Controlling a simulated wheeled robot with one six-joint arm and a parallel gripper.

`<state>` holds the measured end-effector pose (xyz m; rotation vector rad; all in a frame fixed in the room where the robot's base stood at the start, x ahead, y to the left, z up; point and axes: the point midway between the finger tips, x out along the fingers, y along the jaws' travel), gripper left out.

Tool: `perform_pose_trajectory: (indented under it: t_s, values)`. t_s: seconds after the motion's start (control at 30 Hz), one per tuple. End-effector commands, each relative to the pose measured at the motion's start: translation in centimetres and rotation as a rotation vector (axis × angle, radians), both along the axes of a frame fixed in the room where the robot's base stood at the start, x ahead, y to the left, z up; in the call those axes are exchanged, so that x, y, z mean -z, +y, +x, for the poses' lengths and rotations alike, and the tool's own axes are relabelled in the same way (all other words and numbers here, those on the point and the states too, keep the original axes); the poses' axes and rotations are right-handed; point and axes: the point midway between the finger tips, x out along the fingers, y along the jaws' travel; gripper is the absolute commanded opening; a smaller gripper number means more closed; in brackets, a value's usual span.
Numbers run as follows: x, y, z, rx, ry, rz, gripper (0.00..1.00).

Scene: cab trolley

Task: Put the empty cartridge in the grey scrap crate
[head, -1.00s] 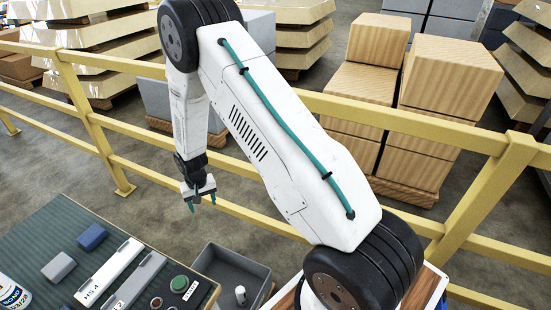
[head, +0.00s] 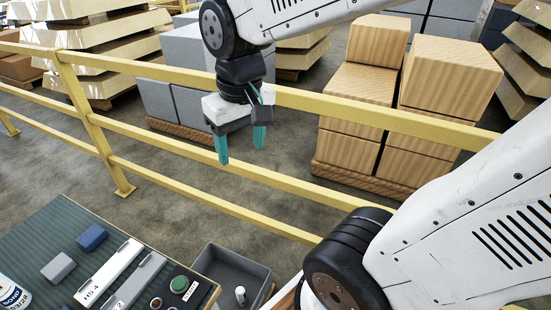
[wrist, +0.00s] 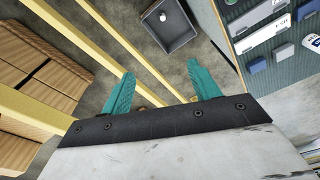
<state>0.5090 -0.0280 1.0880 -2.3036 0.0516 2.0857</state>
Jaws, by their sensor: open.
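My gripper (head: 241,148) hangs above the floor in front of the yellow railing, jaws apart, with nothing between its teal fingers; they also show in the wrist view (wrist: 160,75). The grey crate (head: 218,263) is below it beside the worktop; its inside shows in the wrist view (wrist: 176,39). A small white cylinder with a narrower top (head: 240,295) is inside the crate; it also shows in the wrist view (wrist: 163,17). It looks like a cartridge, but I cannot tell for sure. The gripper is well apart from both.
The worktop (head: 62,229) at left holds a blue block (head: 91,237), a grey block (head: 58,267), labelled bars (head: 108,272), a green button (head: 180,284) and a labelled can (head: 12,295). The yellow railing (head: 150,135) runs behind, with stacked boxes (head: 357,95) beyond.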

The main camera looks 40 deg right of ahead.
Motion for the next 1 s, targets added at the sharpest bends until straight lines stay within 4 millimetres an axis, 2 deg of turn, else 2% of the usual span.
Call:
perform_pose_trajectory:
  t_s: [0.03, 0.1, 0.2, 0.3, 0.43, 0.93, 1.0]
  values:
    - [-0.6, 0.0, -2.0, -0.009, -0.012, -0.001, 0.61]
    - [-1.0, 0.0, -4.4, -0.020, -0.015, -0.003, 0.61]
    - [-1.2, -0.1, -6.9, -0.034, -0.017, -0.004, 0.61]
    - [-1.2, -0.2, -8.3, -0.042, -0.017, -0.006, 0.61]
    - [-1.1, -0.3, -9.1, -0.045, -0.015, -0.006, 0.61]
    - [-1.2, -0.3, -9.0, -0.046, -0.015, -0.006, 0.61]
    - [-1.2, -0.3, -9.0, -0.046, -0.016, -0.006, 0.42]
